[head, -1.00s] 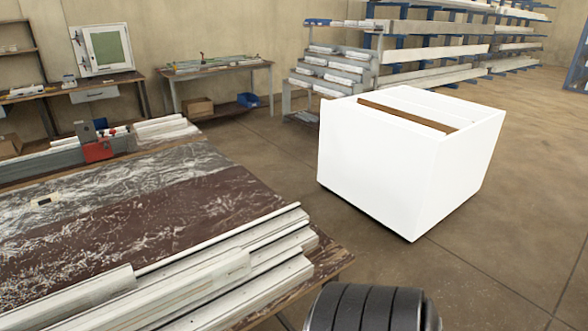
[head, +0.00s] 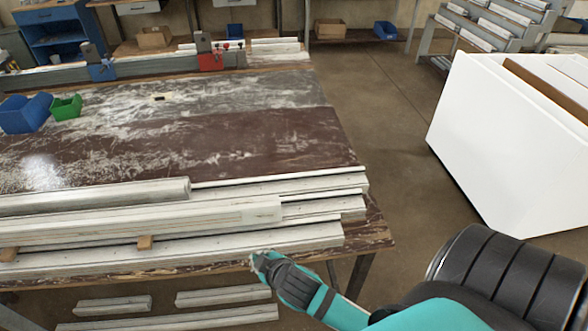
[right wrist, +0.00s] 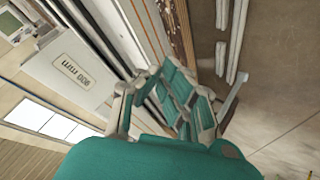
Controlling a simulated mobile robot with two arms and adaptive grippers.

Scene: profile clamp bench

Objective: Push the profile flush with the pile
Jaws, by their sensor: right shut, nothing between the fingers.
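A pile of long pale profiles (head: 318,234) lies along the near edge of the bench, with right ends at uneven distances. One profile on top (head: 100,198) ends well short of the others. Another (head: 200,217), with a lighter end section, also ends short of the lower ones. I cannot tell which one the task means. My right gripper (head: 260,262), teal and grey, is at the bench's front edge, just in front of the pile's right part. In the right wrist view the gripper (right wrist: 165,100) is shut and empty, with long pale profiles (right wrist: 110,30) beyond it. My left gripper is not in view.
The brown bench top (head: 230,145) is mostly clear behind the pile. Blue (head: 25,113) and green bins (head: 67,107) stand at its left. A red clamp (head: 210,60) sits at the back. More profiles (head: 220,295) lie below the bench. A white box (head: 515,135) stands right.

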